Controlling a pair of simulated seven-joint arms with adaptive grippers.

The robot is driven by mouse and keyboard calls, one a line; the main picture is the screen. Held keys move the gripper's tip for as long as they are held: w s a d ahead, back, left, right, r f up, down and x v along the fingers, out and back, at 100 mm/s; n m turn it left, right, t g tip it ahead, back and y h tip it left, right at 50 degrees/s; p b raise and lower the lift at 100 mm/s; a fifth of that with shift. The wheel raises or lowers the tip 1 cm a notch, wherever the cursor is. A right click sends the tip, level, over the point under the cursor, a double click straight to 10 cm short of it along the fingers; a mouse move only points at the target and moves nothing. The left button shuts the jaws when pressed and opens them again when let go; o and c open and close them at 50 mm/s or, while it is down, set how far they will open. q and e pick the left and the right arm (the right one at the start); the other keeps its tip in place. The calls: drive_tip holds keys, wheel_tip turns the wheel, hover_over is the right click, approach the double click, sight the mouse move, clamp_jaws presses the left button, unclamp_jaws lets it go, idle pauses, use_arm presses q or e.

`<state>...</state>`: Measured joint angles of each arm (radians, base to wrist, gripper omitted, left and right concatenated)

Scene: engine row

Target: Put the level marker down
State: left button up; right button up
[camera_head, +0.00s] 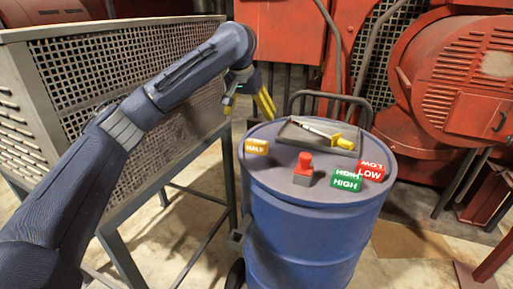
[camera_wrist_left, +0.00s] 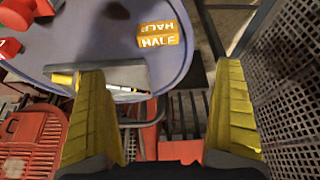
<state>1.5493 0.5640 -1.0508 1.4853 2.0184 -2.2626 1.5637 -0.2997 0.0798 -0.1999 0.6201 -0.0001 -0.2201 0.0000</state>
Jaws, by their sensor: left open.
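A yellow block marked HALF (camera_head: 257,147) lies at the left edge of the blue drum's top (camera_head: 285,190), and in the left wrist view the HALF block (camera_wrist_left: 158,34) is apart from my fingers. A green block marked HIGH (camera_head: 346,180) and a red block marked LOW (camera_head: 370,171) lie side by side near the right edge. Which block is the level marker I cannot tell. My left gripper (camera_head: 247,102) is open, above and beyond the drum's back left edge. In its wrist view, nothing is held between the yellow fingers (camera_wrist_left: 165,112). My right gripper is not in view.
A grey tray (camera_head: 292,140) holding a thin pen-like tool (camera_head: 312,131) and a yellow piece stands at the drum's back. A red knob on a grey base (camera_head: 303,168) stands mid-drum. A perforated metal cabinet (camera_head: 130,75) stands left; red machinery (camera_head: 455,75) is behind.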

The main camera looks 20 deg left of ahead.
use_arm(q)
approach(256, 141)
drive_tip(key=x, duration=0.5)
drive_tip(key=shift+w+f, duration=0.15)
drive_tip(key=shift+w, duration=0.1)
drive_tip(key=shift+x, duration=2.65)
drive_tip(key=shift+s, duration=0.1)
drive_tip(key=c, duration=1.4)
